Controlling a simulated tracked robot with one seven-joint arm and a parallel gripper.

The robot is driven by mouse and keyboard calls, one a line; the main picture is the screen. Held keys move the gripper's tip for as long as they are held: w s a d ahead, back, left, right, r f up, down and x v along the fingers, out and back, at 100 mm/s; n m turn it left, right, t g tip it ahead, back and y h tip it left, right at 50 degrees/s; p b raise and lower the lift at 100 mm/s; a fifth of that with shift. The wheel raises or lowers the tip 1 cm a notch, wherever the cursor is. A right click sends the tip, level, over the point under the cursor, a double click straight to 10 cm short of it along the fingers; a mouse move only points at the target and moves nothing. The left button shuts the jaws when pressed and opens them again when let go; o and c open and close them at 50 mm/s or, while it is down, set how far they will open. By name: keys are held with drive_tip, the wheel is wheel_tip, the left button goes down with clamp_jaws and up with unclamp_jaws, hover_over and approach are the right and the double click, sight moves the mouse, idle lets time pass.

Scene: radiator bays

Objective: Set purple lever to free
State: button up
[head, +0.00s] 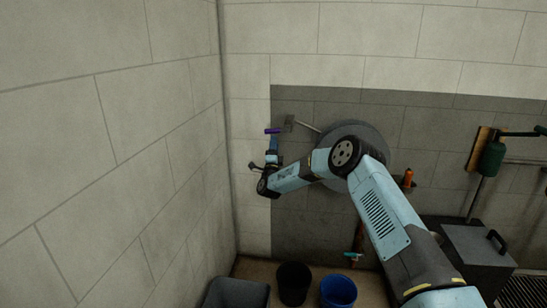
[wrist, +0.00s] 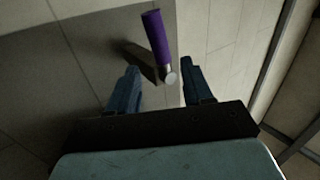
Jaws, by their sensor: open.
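The purple lever (head: 273,130) is on the dark wall panel near the corner, beside a small grey bracket with a pale rod. In the wrist view the lever's purple grip (wrist: 156,36) runs up from a pale metal end, and a dark block lies behind it. My gripper (head: 272,146) is just below the lever in the head view. In the wrist view my gripper (wrist: 162,72) is open, its fingers on either side of the lever's metal end. I cannot tell whether they touch it. No free or other position mark can be read.
A pale block wall (head: 120,140) stands close on the left. A round grey disc (head: 375,135) is behind my arm. Below are a grey bin (head: 236,294), a black bucket (head: 293,283) and a blue bucket (head: 338,291). A grey box (head: 475,250) stands right.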

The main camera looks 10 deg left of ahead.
sight(276, 131)
drive_tip(key=shift+v, duration=2.7)
drive_tip(key=shift+c, duration=0.2)
drive_tip(key=shift+f+m, duration=0.25)
drive_tip(key=shift+m, duration=0.15)
drive_tip(key=shift+c, duration=1.4)
drive_tip(key=shift+f+m, duration=0.25)
drive_tip(key=shift+m, duration=0.25)
drive_tip(key=shift+c, duration=0.8)
drive_tip(key=m, duration=0.1)
drive_tip(key=f+m, duration=0.1)
drive_tip(key=m, duration=0.1)
drive_tip(key=f+m, duration=0.1)
drive_tip(key=m, duration=0.1)
drive_tip(key=shift+a, duration=0.1)
clamp_jaws()
drive_tip(key=w+a+r+m+y, duration=0.1)
drive_tip(key=w+r+m, duration=0.5)
drive_tip(key=w+m, duration=0.2)
drive_tip(key=shift+w+a+r+m, duration=0.2)
drive_tip(key=shift+w+m, duration=0.1)
drive_tip(key=shift+m, duration=0.4)
